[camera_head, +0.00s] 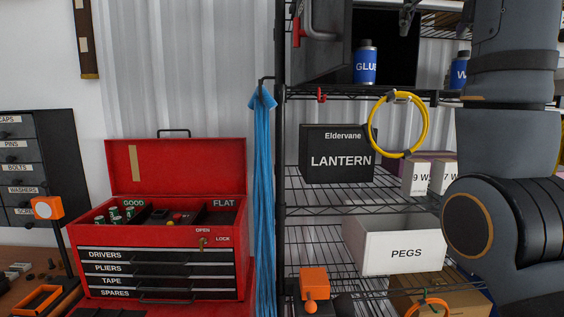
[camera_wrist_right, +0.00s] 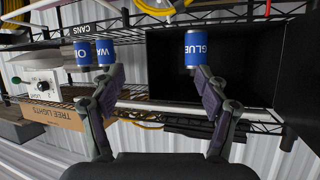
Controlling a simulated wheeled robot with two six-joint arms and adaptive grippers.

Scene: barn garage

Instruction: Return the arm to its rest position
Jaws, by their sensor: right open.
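My right arm (camera_head: 510,80) stands along the right side of the head view, its dark, jointed links in front of the shelf rack. A dark fingertip of my right gripper (camera_head: 408,18) seems to show at the top edge, in front of the open black box. In the right wrist view my right gripper (camera_wrist_right: 160,85) is open, with two dark fingers spread wide and nothing between them. The blue GLUE can (camera_wrist_right: 195,48) appears beyond one finger, and two more blue cans (camera_wrist_right: 93,54) beyond the other. My left gripper is not in view.
The wire shelf rack (camera_head: 320,205) holds the GLUE can (camera_head: 365,62), a LANTERN box (camera_head: 338,160), a white PEGS bin (camera_head: 400,252) and a hanging yellow coil (camera_head: 374,140). A red toolbox (camera_head: 170,165) stands open at left. A blue cloth (camera_head: 263,190) hangs between them.

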